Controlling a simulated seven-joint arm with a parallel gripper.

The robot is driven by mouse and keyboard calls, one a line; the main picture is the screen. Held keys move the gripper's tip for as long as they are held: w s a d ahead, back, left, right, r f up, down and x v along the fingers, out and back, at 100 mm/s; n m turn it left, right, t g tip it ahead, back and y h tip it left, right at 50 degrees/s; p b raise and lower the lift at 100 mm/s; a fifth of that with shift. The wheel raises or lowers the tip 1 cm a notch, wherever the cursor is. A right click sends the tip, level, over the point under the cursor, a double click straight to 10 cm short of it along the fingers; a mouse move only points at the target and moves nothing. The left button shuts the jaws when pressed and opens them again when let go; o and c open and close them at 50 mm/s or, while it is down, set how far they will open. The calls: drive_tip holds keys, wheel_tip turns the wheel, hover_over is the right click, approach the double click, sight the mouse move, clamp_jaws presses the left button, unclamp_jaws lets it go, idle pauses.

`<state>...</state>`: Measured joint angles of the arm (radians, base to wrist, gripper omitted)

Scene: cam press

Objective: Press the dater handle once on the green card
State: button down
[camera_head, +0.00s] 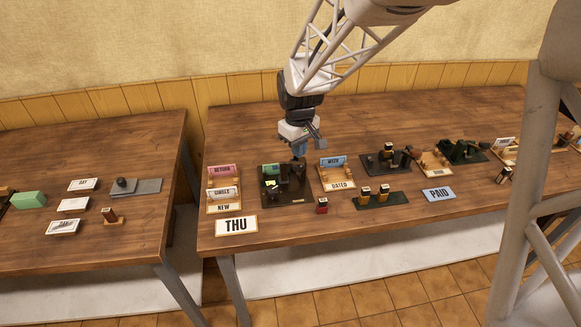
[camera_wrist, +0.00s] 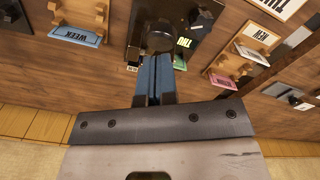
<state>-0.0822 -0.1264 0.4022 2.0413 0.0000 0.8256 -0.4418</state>
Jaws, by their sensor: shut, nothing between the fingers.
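The black dater press (camera_head: 297,190) stands on the near left part of the right table. Its dark round handle knob (camera_wrist: 160,38) shows in the wrist view, just past my fingertips. My gripper (camera_head: 299,153) is shut and empty, pointing down over the back of the press. In the wrist view its blue fingers (camera_wrist: 154,62) are together; I cannot tell whether they touch the knob.
Racks of cards flank the press: pink and white ones (camera_head: 224,194) left, a blue WEEK card (camera_head: 334,161) right. A THU card (camera_head: 236,226) and a small red block (camera_head: 321,206) lie in front. Other stamping devices (camera_head: 390,160) stand farther right.

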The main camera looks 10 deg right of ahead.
drive_tip(key=shift+r, duration=1.95)
drive_tip(key=shift+s+d+r, duration=0.1)
drive_tip(key=shift+s+r, duration=0.25)
drive_tip(key=shift+s, duration=0.1)
drive_tip(key=s+d+r+m+t, duration=0.1)
drive_tip(key=s+r+m, duration=0.1)
drive_tip(key=s, duration=0.7)
drive_tip(key=s+d+r+m, duration=0.2)
drive_tip(key=s+r, duration=0.1)
drive_tip(key=s, duration=0.6)
drive_tip(key=s+d+r+m+t, duration=0.1)
drive_tip(key=s+d+r+m, duration=0.1)
drive_tip(key=s, duration=0.8)
drive_tip(key=shift+r+t, duration=0.3)
drive_tip(key=shift+r, duration=0.55)
